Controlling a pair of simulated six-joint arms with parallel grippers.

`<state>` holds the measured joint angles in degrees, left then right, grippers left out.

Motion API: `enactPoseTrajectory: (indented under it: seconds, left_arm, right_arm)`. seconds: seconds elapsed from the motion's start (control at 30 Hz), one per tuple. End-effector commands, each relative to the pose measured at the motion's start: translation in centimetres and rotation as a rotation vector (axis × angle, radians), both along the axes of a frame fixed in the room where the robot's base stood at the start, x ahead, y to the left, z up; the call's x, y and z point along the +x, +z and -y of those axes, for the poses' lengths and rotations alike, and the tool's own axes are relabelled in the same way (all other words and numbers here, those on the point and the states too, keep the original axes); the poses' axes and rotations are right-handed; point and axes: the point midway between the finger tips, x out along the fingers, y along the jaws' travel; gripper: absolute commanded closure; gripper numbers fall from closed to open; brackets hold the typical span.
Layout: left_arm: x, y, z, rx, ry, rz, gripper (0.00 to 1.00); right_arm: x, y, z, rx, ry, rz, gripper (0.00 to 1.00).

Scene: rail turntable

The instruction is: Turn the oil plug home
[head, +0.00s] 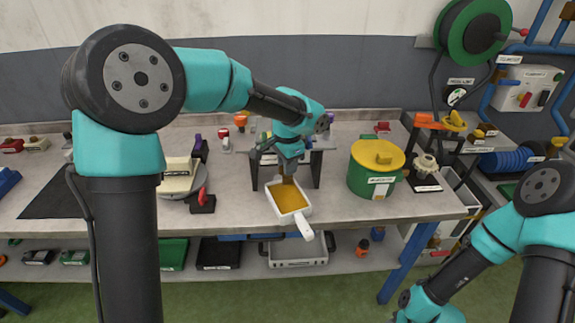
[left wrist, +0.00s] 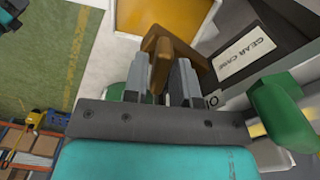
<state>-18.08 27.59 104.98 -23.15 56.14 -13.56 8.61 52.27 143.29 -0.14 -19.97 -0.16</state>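The brown oil plug (left wrist: 160,62) has a winged shape and sits at the near face of the gear case (left wrist: 262,48), which carries a label reading GEAR CASE. My left gripper (left wrist: 158,82) has its two grey fingers on either side of the plug's wing, seemingly touching it. In the head view my left gripper (head: 288,172) points down at the gear case on the bench, hiding most of it. A white pan (head: 305,212) of amber oil lies right below. My right arm is at the lower right; its fingers are out of frame.
A green can with a yellow lid (head: 376,168) stands right of the pan. A grey crate (head: 297,250) is on the shelf below. The bench front between is mostly clear.

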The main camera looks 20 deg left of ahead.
Motion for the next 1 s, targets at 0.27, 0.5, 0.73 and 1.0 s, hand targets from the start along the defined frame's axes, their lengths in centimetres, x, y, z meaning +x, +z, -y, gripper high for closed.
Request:
enactPoseTrajectory:
  seconds: [0.27, 0.5, 0.73, 1.0]
  left_arm:
    - [-0.01, -0.31, -0.01, -0.001, 0.000, 0.001, 0.74]
    - [-0.01, -0.29, 0.00, 0.000, 0.000, 0.000, 0.93]
    - [-0.01, -0.27, 0.00, 0.000, -0.001, 0.000, 1.00]
    - [0.00, -0.26, 0.00, 0.000, -0.103, 0.000, 1.00]
  right_arm:
    - [0.00, 0.00, 0.00, 0.000, 0.000, 0.000, 0.57]
    - [0.00, 0.00, 0.00, 0.000, 0.000, 0.000, 0.57]
    - [0.00, 0.00, 0.00, 0.000, 0.000, 0.000, 0.57]
    - [0.00, 0.00, 0.00, 0.000, 0.000, 0.000, 0.57]
